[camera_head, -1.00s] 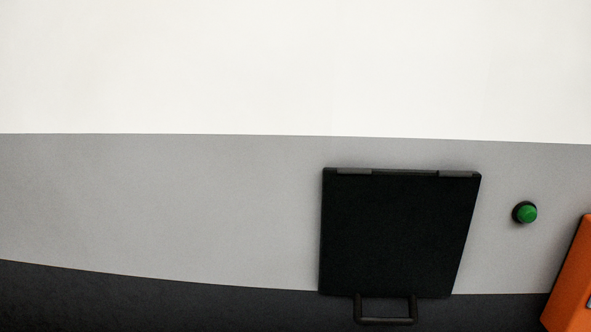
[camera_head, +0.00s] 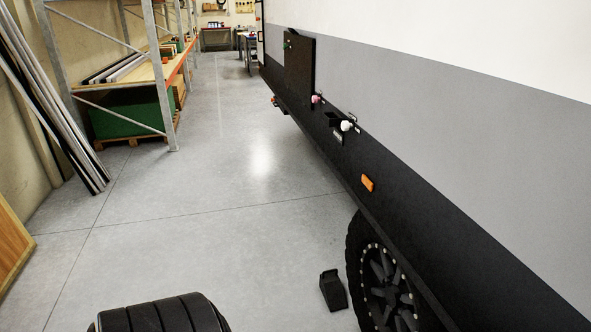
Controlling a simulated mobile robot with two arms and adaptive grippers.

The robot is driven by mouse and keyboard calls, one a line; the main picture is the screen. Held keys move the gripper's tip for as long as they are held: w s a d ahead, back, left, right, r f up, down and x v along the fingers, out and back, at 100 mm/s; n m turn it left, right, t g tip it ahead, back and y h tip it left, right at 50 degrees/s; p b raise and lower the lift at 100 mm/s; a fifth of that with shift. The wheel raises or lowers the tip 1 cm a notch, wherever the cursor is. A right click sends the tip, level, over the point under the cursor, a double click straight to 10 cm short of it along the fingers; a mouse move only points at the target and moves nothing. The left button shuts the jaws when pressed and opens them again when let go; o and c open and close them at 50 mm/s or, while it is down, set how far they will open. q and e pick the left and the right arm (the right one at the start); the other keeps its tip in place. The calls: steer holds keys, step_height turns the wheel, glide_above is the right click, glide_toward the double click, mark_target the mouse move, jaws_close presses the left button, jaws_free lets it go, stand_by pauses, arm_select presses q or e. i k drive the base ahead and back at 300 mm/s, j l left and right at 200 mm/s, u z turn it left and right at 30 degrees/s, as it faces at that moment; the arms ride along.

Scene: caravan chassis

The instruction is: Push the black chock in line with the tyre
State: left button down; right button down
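The black chock (camera_head: 333,290) lies on the concrete floor at the lower middle of the head view. It is just left of the tyre (camera_head: 354,252), on the outer side of the wheel, with a narrow strip of floor seeming to show between them. The tyre sits under the caravan's dark lower edge, and its lower part is cut off by the frame. A ribbed dark rounded shape at the bottom left is probably part of me. Neither gripper shows.
The caravan side (camera_head: 450,150) fills the right. An orange marker (camera_head: 367,183) and small fittings (camera_head: 347,126) stick out along its skirt. A shelving rack (camera_head: 150,85), leaning boards (camera_head: 55,110) and a wooden panel (camera_head: 12,245) stand at the left. The floor between is clear.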

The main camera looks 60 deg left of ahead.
mark_target(330, 284)
steer(key=u, duration=1.5)
steer(key=i+j+z, duration=0.1)
steer(key=i+j, duration=0.25)
steer(key=i, duration=0.2)
steer(key=i+j, duration=0.35)
steer(key=i, duration=0.15)
steer(key=z, duration=0.05)
